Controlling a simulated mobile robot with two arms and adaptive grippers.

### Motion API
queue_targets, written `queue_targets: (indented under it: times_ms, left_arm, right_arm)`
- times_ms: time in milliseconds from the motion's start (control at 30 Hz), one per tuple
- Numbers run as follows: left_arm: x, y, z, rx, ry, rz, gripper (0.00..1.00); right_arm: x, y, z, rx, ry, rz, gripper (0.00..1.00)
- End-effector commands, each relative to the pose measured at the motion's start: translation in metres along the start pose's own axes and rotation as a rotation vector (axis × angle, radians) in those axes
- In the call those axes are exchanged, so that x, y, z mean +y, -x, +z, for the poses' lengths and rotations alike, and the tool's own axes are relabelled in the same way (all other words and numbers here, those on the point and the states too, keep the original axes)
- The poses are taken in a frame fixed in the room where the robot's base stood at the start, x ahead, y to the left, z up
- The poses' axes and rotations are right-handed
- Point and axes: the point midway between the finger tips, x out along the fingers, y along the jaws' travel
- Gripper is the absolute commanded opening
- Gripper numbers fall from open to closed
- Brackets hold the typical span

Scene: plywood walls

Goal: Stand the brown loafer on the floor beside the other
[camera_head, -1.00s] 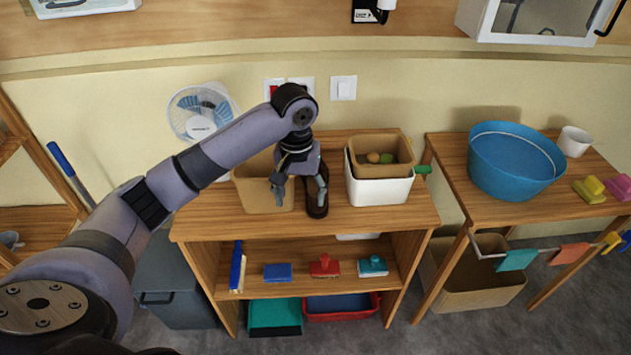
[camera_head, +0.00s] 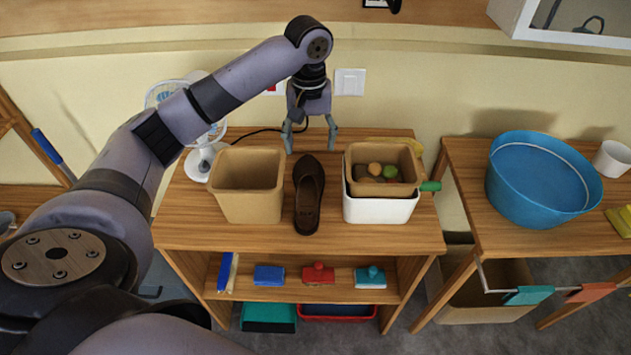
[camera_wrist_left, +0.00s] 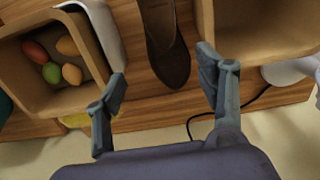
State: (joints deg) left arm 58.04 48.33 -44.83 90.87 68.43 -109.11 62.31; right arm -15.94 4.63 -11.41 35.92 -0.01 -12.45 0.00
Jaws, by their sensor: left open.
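A brown loafer (camera_head: 308,196) lies on the wooden shelf top between a tan bin and a white box, its toe toward the wall. It also shows in the left wrist view (camera_wrist_left: 166,48), where its toe points toward my fingers. My left gripper (camera_head: 309,150) is open and empty, above and just behind the loafer's toe. In the left wrist view its fingers (camera_wrist_left: 165,88) are spread to either side of the toe, apart from it. The other loafer is not visible. My right gripper is not in view.
The tan bin (camera_head: 248,203) stands close on the left. On the right, a tan tub (camera_head: 398,186) with fruit sits in the white box (camera_head: 380,211). A fan (camera_head: 201,162) and its cord are behind. A blue basin (camera_head: 541,200) is on the right table.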

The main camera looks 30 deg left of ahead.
Motion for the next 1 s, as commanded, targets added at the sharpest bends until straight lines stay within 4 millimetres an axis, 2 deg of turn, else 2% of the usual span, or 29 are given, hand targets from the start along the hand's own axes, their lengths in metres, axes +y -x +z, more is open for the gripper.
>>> queue_targets:
  times_ms: [200, 333, 500, 700, 1000]
  left_arm:
    - [-0.002, -0.046, 0.001, -0.004, 0.001, -0.005, 0.64]
    - [-0.002, -0.074, 0.001, -0.004, 0.000, -0.004, 0.64]
    - [-0.001, -0.099, 0.001, -0.002, -0.001, -0.002, 0.64]
    - [0.000, -0.112, 0.001, -0.002, -0.002, -0.001, 0.64]
    - [-0.001, -0.155, 0.001, -0.002, -0.002, -0.002, 0.64]
  right_arm:
    - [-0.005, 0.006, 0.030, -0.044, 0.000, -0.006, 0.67]
    - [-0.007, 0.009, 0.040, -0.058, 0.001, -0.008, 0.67]
    - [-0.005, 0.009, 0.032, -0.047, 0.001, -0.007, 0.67]
    - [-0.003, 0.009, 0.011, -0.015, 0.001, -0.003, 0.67]
    - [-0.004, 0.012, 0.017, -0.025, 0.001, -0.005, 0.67]
